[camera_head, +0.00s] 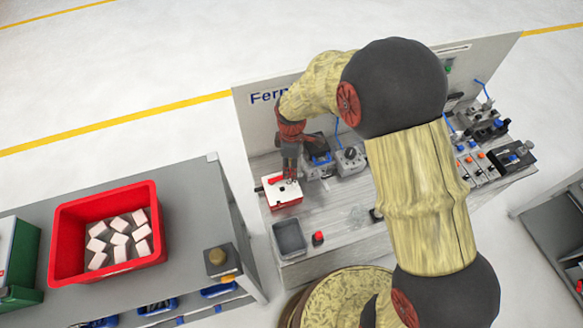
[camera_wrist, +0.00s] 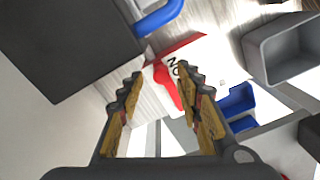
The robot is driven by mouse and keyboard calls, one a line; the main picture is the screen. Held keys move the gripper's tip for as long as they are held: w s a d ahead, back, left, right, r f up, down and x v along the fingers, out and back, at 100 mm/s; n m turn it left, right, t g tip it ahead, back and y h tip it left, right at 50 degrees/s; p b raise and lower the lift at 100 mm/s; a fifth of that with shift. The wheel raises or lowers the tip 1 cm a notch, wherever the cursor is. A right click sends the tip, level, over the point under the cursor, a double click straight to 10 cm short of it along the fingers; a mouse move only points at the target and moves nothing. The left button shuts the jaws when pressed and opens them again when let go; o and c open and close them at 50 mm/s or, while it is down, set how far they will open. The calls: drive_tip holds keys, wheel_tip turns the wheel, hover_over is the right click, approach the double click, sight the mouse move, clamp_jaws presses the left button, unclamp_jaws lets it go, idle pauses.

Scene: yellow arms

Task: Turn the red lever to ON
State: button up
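The red lever (camera_head: 276,180) is on a white box with a red base (camera_head: 285,195), on the left part of the workbench. In the wrist view the red lever (camera_wrist: 164,84) stands out from the white face of the box (camera_wrist: 205,57), next to black letters that seem to read ON. My gripper (camera_head: 290,178) is over the box, pointing down. In the wrist view my gripper (camera_wrist: 161,77) is open, with one fingertip on each side of the lever. I cannot tell whether either finger touches it.
A grey bin (camera_head: 290,238) and a small red button (camera_head: 318,238) are in front of the box. Blue-and-grey devices (camera_head: 320,155) stand behind it, close to my gripper. A red crate (camera_head: 64,240) with several white blocks is on the left table. An upright panel (camera_head: 255,125) closes the bench's back.

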wheel_tip(320, 180, up, 11)
drive_tip(key=shift+f, duration=0.15)
idle(0.5)
